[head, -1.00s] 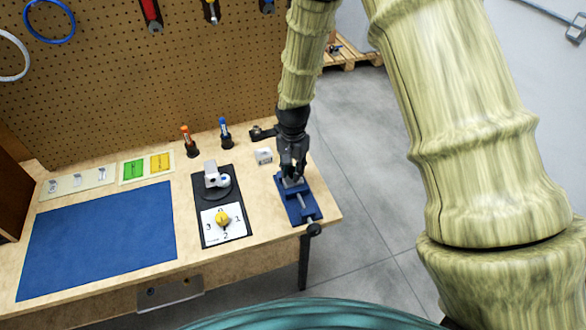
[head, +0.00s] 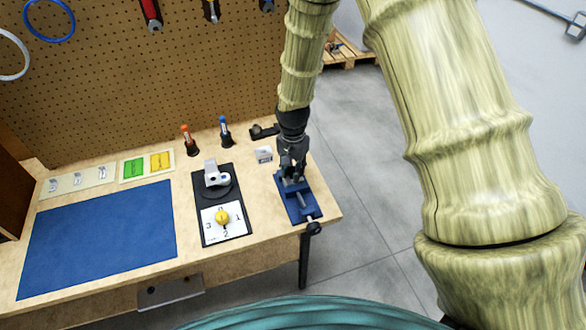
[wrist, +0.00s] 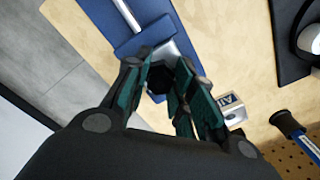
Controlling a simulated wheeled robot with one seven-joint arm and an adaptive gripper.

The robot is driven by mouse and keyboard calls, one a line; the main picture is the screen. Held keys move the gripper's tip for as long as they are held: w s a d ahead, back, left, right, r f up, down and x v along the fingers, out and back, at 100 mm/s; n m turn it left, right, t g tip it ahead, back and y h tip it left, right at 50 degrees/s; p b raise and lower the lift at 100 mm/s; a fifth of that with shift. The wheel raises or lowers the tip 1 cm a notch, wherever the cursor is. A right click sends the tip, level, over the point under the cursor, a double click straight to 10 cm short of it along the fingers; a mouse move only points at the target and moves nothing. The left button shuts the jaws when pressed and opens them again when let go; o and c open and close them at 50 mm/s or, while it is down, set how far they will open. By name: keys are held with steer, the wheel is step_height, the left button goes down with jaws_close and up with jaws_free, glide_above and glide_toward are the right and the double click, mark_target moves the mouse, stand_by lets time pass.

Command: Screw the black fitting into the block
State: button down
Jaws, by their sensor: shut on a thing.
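My gripper (head: 291,172) points down over the blue vise (head: 309,201) near the table's right edge. In the wrist view, my gripper (wrist: 160,73) is shut on the black fitting (wrist: 158,83), a small dark part between the fingertips. A pale grey block (wrist: 184,44) shows just beyond the fingertips, at the vise (wrist: 150,38). The fitting appears to be at the block, but the fingers hide the joint, so I cannot tell how deep it sits. In the head view the fitting is hidden by the gripper.
A black plate (head: 203,183) with a grey-white device and a yellow-knobbed dial (head: 222,217) stands left of the vise. Two capped tubes in black holders (head: 226,133) stand farther back. A blue mat (head: 95,240) lies left.

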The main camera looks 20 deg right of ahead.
steer(key=shift+r+m+p, duration=0.1)
steer(key=shift+m+p, duration=0.25)
steer(key=shift+m, duration=1.65)
steer(key=shift+p, duration=0.35)
steer(key=m+p, duration=0.1)
steer(key=m, duration=0.2)
steer(key=shift+m, duration=0.5)
